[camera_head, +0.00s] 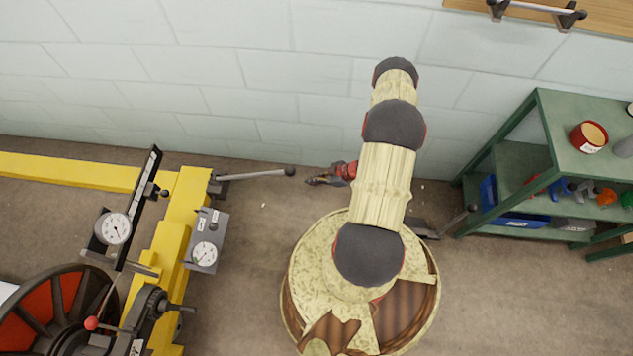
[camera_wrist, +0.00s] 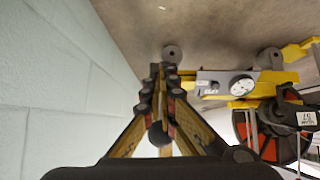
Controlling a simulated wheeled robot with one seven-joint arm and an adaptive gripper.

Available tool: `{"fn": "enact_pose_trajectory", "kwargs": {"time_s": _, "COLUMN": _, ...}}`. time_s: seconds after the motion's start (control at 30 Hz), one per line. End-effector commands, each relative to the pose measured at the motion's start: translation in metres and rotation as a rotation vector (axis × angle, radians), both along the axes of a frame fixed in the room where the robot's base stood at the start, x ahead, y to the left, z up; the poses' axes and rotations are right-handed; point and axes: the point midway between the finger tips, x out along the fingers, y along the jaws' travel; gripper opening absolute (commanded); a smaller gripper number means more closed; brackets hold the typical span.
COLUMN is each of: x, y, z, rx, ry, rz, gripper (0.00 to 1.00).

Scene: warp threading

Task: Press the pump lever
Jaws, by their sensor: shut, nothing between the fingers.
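A grey lever rod (camera_head: 255,174) with a dark round knob sticks out to the right, nearly level in the picture, from the yellow machine frame. I take it for the pump lever; no label on it can be read. My gripper (camera_head: 309,181) is shut and empty, just right of the knob, with a small gap showing in the head view. In the wrist view, my closed fingertips (camera_wrist: 163,69) are in the middle, and a dark round knob (camera_wrist: 172,52) shows just beyond them. Height between fingertips and knob cannot be told.
Left of the lever are a grey gauge box (camera_head: 204,250), a second dial (camera_head: 116,229), a red-knobbed lever (camera_head: 92,323) and a spoked red wheel (camera_head: 45,315). A pale block wall (camera_head: 270,80) runs behind. A green shelf (camera_head: 560,130) stands at right.

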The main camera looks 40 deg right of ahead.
Motion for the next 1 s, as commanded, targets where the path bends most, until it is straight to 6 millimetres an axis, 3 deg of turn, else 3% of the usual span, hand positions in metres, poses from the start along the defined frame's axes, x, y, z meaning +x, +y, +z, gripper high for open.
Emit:
{"fn": "enact_pose_trajectory", "kwargs": {"time_s": 0.5, "x": -0.064, "y": -0.049, "z": 0.033, "rx": -0.001, "ry": -0.002, "rz": -0.004, "gripper": 0.00}}
{"fn": "enact_pose_trajectory", "kwargs": {"time_s": 1.0, "x": -0.075, "y": -0.056, "z": 0.036, "rx": 0.001, "ry": -0.002, "rz": -0.001, "gripper": 0.00}}
